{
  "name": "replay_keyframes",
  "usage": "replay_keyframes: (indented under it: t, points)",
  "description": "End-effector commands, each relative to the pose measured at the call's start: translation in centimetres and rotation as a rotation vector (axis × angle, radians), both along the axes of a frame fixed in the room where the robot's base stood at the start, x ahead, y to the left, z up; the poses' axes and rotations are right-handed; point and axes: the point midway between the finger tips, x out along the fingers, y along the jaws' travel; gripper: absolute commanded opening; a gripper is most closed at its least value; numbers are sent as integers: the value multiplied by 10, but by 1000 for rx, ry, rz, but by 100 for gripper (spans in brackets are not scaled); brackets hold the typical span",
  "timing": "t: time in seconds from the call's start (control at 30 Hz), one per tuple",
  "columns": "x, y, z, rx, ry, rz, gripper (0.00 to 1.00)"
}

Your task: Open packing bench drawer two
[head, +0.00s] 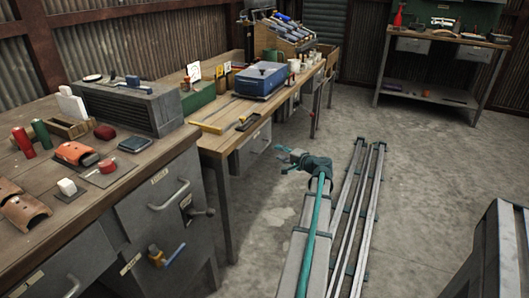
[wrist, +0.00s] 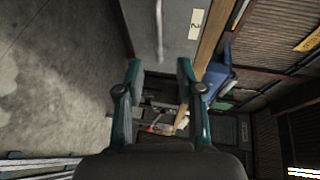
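A grey drawer front (wrist: 176,35) with a pale label (wrist: 196,23) that seems to read 2 fills the upper middle of the wrist view. Its bar handle (wrist: 159,32) lies beyond my fingertips, roughly in line with the gap between them. In the head view a grey drawer (head: 252,149) under the middle bench appears to be the same one, and it looks shut. My gripper (wrist: 158,73) is open and empty, with its fingers spread apart. In the head view my gripper (head: 284,160) is to the right of that drawer, apart from it.
The middle bench (head: 222,137) carries a blue box (head: 260,80) and small tools. The near-left bench (head: 90,200) has grey drawers with protruding handles. Rails (head: 362,200) run along the floor to the right. The concrete floor (head: 430,170) beyond them is clear.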

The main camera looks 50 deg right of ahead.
Motion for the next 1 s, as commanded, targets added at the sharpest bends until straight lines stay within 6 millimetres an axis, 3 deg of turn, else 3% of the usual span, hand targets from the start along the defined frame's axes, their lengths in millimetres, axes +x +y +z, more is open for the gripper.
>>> replay_keyframes:
  t: [0.6,1.0]
  points:
    - [88,-18,-19,-2,5,1,37]
    - [100,-19,-20,-2,6,1,37]
